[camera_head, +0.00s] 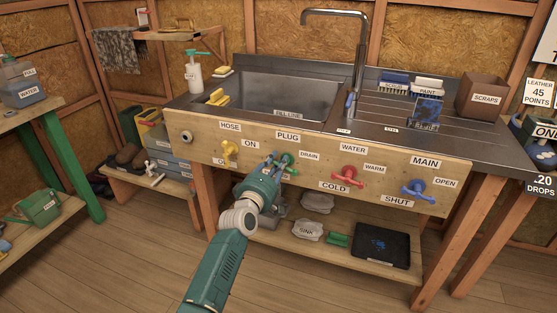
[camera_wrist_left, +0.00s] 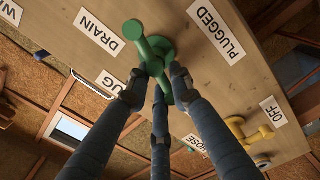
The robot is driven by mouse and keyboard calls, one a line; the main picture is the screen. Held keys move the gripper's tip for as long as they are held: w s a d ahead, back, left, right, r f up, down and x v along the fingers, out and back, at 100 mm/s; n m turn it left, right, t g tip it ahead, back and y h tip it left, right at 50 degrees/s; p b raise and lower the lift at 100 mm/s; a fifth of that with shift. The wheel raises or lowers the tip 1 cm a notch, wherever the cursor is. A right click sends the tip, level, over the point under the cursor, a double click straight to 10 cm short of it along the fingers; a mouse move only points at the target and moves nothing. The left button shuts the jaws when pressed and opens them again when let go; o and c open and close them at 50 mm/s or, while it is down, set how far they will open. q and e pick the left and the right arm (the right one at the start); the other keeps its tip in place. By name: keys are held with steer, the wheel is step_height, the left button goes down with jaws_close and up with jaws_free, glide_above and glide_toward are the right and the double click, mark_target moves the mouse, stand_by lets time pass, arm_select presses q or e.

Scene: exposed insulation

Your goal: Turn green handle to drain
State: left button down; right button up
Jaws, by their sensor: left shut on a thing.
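The green handle (camera_head: 288,160) sits on the sink's wooden front panel, below the PLUG label (camera_head: 288,136) and left of the DRAIN label (camera_head: 309,155). In the left wrist view the green handle (camera_wrist_left: 157,47) has a round base and a bar. One bar end points up between the DRAIN label (camera_wrist_left: 98,31) and the PLUGGED label (camera_wrist_left: 218,31), nearer DRAIN. My left gripper (camera_head: 276,165) is shut on the handle, its dark fingers (camera_wrist_left: 156,84) around the bar and partly hiding it. My right gripper is not in view.
The yellow hose handle (camera_head: 230,149) is left of the green one. The red water handle (camera_head: 347,176) and blue main handle (camera_head: 418,189) are to the right. The steel sink basin (camera_head: 255,93) is above the panel; a lower shelf (camera_head: 335,242) holds several items.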

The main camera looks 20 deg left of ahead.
arm_select(q)
steer(key=shift+a+f+n, duration=0.25)
steer(key=shift+a+n, duration=0.05)
steer(key=shift+n, duration=0.2)
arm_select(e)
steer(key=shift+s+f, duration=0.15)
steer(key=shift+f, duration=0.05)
arm_select(q)
steer(key=shift+f, duration=0.15)
steer(key=c, duration=1.5)
jaws_free()
steer(key=shift+s+a, duration=0.1)
steer(key=shift+a, duration=0.05)
steer(key=shift+c, duration=0.2)
steer(key=shift+d, duration=0.2)
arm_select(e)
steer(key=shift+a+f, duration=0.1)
arm_select(q)
steer(key=shift+s, duration=0.25)
steer(key=s, duration=1.1)
steer(key=shift+s+a, duration=0.25)
steer(key=shift+a, duration=0.1)
